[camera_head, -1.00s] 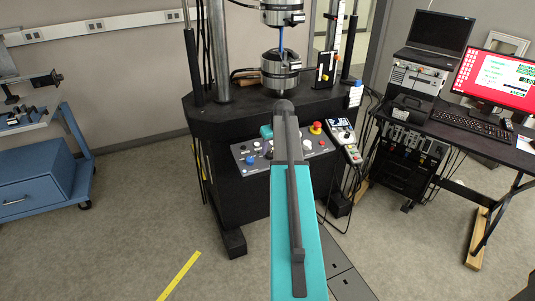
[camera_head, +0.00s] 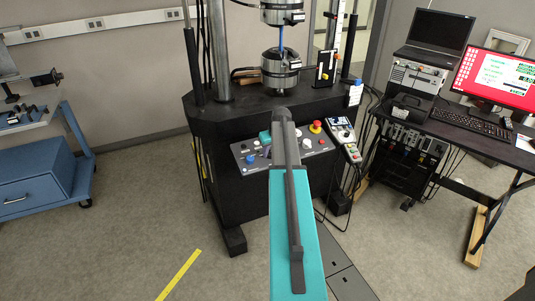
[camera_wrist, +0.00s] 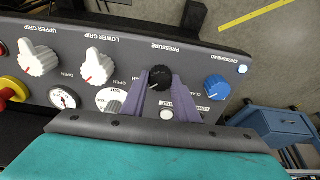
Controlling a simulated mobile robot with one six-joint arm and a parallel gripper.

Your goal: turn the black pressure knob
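The black pressure knob (camera_wrist: 160,77) is on the grey control panel (camera_wrist: 120,45), which appears upside down in the wrist view, beside the "PRESSURE" label. My gripper (camera_wrist: 160,80) has two purple fingers spread apart, with their tips on either side of the knob. The gaps are small, and I cannot tell whether a finger touches it. In the head view my teal and dark arm covers the middle of the panel (camera_head: 243,151), so the fingers and the black knob cannot be made out there.
Two white grip knobs (camera_wrist: 98,66) (camera_wrist: 36,58) and a gauge (camera_wrist: 62,98) are on one side of the black knob. A blue knob (camera_wrist: 216,87) is on the other. A red emergency button on yellow (camera_head: 315,127) is at the panel's right.

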